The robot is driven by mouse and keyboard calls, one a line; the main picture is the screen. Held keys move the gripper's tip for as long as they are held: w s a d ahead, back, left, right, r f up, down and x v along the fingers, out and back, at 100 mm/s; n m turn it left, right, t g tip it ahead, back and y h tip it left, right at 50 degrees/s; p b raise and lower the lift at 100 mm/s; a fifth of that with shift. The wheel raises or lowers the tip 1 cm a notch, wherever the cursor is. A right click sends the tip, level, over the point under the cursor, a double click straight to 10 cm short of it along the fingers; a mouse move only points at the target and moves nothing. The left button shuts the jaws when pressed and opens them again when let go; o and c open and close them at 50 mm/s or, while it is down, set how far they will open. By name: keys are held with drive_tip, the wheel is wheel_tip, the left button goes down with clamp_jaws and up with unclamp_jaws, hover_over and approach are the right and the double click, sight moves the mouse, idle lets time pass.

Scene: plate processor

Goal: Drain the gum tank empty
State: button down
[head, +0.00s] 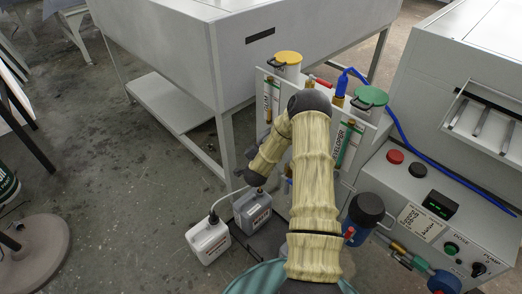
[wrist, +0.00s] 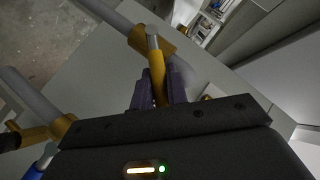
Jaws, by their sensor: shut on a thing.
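The gum tank (head: 287,64) has a yellow lid and a partly hidden label; it stands upright at the front of the machine in the head view. My gripper (wrist: 158,80) shows in the wrist view, its purple fingers shut on a yellow valve lever (wrist: 156,64). The lever is joined to a brass valve (wrist: 148,38) on a grey pipe (wrist: 102,10). In the head view my arm hides this valve and most of the gripper. I cannot tell whether liquid is flowing.
The green-lidded developer tank (head: 371,98) stands to the right. A grey canister (head: 252,213) and a white canister (head: 208,241) stand on the floor below. A second brass valve (wrist: 60,127) is at lower left in the wrist view. Floor at left (head: 120,190) is clear.

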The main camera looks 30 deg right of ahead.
drive_tip(key=c, duration=1.4)
unclamp_jaws()
drive_tip(key=p+v, duration=0.2)
drive_tip(key=v, duration=1.5)
drive_tip(key=shift+s+a, duration=0.1)
drive_tip(key=shift+a, duration=0.1)
